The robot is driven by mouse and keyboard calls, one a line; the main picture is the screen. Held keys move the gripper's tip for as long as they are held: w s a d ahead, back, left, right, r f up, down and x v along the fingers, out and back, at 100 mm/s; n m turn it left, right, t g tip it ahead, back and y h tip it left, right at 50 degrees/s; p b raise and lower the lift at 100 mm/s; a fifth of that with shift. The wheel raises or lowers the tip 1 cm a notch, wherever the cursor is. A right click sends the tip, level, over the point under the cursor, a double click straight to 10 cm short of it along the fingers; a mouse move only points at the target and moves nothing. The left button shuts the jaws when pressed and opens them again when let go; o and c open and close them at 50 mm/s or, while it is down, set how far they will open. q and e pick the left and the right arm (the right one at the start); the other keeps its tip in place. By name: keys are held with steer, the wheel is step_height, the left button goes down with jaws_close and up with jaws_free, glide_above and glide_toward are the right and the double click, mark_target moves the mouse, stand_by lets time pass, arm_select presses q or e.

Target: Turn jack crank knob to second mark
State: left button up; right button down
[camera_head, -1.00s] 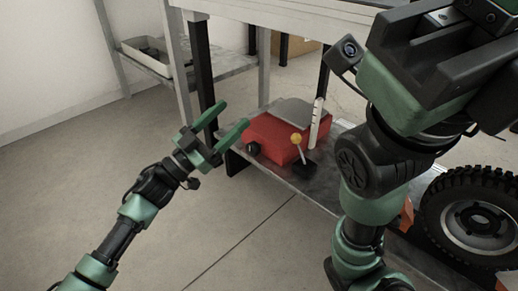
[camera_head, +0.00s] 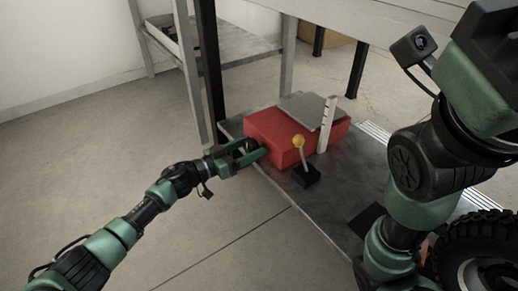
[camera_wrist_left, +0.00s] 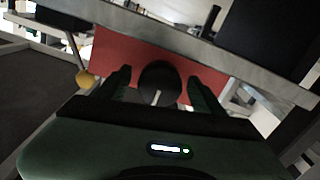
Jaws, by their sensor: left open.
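The red jack (camera_head: 285,137) sits on the low grey platform, with a grey plate on its top and a white marked post (camera_head: 327,124) at its right side. The black crank knob (camera_wrist_left: 159,82) is on the jack's red face in the left wrist view and has a pale pointer line. My left gripper (camera_head: 258,152) is at the jack's left end. Its two fingers (camera_wrist_left: 160,87) are open, one on each side of the knob; I cannot tell if they touch it. In the head view the knob is largely hidden by the fingers. My right gripper is not clearly visible.
A yellow-tipped lever (camera_head: 299,142) on a black base stands in front of the jack; its yellow ball shows in the left wrist view (camera_wrist_left: 86,79). A grey table (camera_head: 385,40) overhangs behind. A tyre (camera_head: 478,255) is at lower right. The floor at left is clear.

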arm_select(q)
steer(key=shift+w+d, duration=0.2)
steer(key=shift+d, duration=0.05)
steer(key=shift+r, duration=0.1)
steer(key=c, duration=1.3)
steer(key=shift+c, duration=0.2)
